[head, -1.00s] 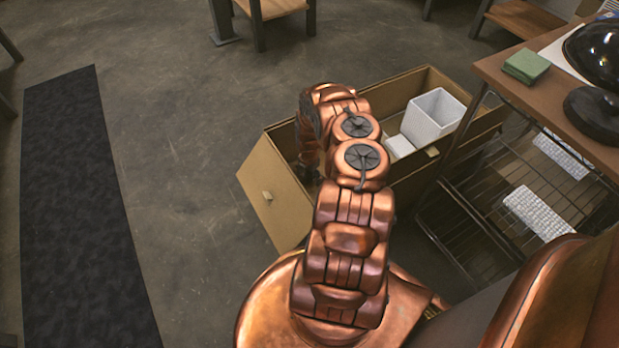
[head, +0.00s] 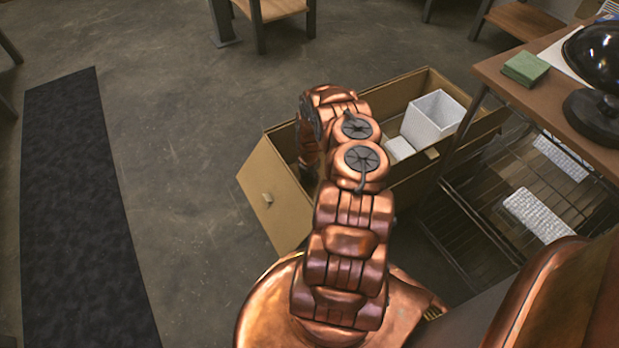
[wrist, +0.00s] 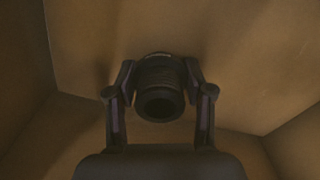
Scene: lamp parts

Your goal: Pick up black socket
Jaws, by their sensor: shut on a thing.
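The black socket (wrist: 160,103) is a short dark cylinder with a round opening facing the camera, in the middle of the wrist view. My gripper (wrist: 160,84) is shut on it, with one finger against each side. Behind the socket is the plain tan inside of the cardboard box (wrist: 230,60). The wrist view is dim, and I cannot tell whether the socket touches the box. In the head view my arm reaches down into the left part of the box (head: 270,195), and the gripper and socket are hidden.
A white bin (head: 432,118) and a small white block (head: 400,148) are in the right part of the box. A wooden table (head: 510,85) with a black lamp shade (head: 595,55) and a green block (head: 525,68) stands at right. Open floor (head: 180,130) lies at left.

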